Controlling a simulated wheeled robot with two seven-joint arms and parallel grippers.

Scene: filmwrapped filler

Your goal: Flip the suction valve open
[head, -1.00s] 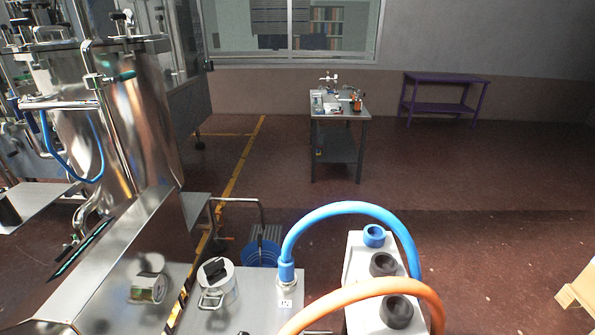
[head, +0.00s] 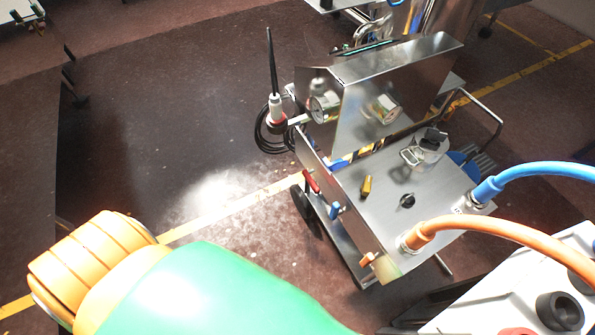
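A steel machine (head: 395,235) on a wheeled frame stands right of centre in the head view. Its near left side carries a red handle (head: 312,182), a blue handle (head: 335,211) and an orange handle (head: 368,259). On its top are a yellow lever (head: 366,186) and a black knob (head: 407,201). I cannot tell which of these is the suction valve, or whether it is open. A green and orange part of my arm fills the lower left. Neither of my grippers shows, and nothing is seen touching the handles.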

